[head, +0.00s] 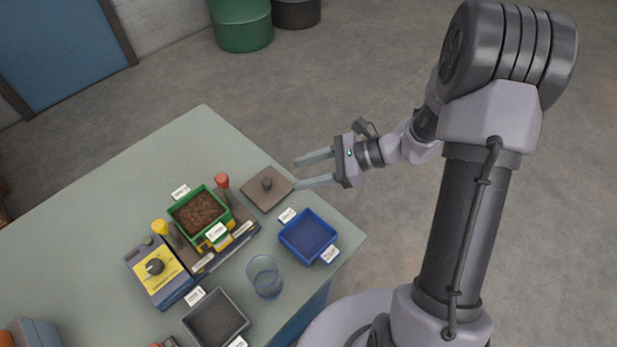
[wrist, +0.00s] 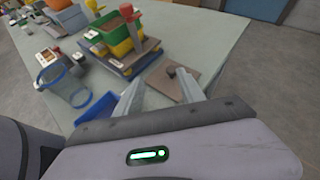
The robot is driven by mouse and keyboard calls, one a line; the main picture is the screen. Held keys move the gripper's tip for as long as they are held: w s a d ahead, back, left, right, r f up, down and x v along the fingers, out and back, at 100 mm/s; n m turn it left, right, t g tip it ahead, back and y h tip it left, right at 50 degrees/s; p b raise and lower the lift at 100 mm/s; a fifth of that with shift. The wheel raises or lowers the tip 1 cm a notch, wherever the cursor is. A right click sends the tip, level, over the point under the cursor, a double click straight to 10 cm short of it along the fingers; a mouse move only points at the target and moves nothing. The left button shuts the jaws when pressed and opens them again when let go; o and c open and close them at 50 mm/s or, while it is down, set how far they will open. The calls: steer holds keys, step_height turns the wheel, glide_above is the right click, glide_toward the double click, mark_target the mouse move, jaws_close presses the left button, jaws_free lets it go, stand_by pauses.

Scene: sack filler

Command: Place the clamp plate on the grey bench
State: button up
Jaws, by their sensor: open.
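The clamp plate (head: 267,188) is a flat brown square with a dark knob on top. It lies flat on the grey bench (head: 130,185), near the bench's edge on my side, to the right of the green tray. It also shows in the wrist view (wrist: 168,86), just beyond the fingertips. My gripper (head: 297,173) is open and empty. In the head view its fingers point left toward the plate, near the bench edge. In the wrist view the two fingers (wrist: 164,90) appear on either side of the plate's near part; I cannot tell the height between them.
A green tray (head: 182,212) of brown material sits on a machine with red and yellow knobs. A blue tray (head: 308,258), a clear cup (head: 264,277) and a dark grey tray (head: 243,322) stand nearer.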

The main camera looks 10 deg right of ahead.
steer(key=s+r+n+t+h, duration=0.3)
steer(key=s+r+n+h, duration=0.7)
steer(key=s+r+n, duration=0.5)
steer(key=s+r, duration=0.2)
steer(key=s, duration=0.1)
steer(key=shift+s+d, duration=0.3)
steer(key=shift+d, duration=0.05)
